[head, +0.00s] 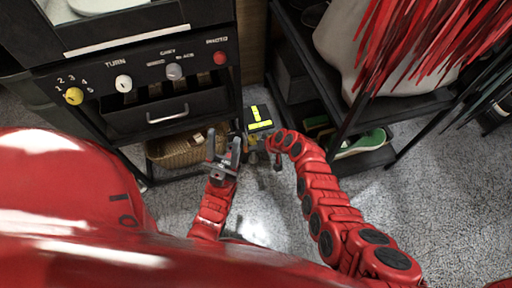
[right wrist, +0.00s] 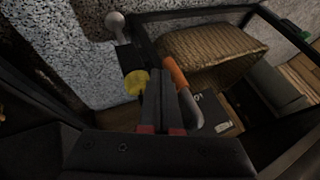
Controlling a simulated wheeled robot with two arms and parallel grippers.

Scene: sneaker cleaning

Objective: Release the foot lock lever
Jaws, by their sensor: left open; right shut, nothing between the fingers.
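A bent lever (right wrist: 176,76) with an orange sleeve and a grey rod shows in the right wrist view. It lies just to the right of my right gripper (right wrist: 161,78), whose fingers are shut with nothing between them. Whether they touch the lever is unclear. A yellow round knob (right wrist: 135,83) is just left of the fingertips. In the head view a black plate with yellow markings (head: 258,117) sits low beside the cabinet, and my right arm curls in to it. The lever cannot be made out there. My left gripper (head: 223,148) is open and empty, left of the plate.
A black cabinet (head: 160,105) with knobs and a drawer stands at the left. A wicker basket (head: 185,150) is under it and also fills the wrist view's upper right (right wrist: 210,52). A black shelf (head: 400,105) with a green shoe (head: 362,141) stands right. Speckled floor is clear in front.

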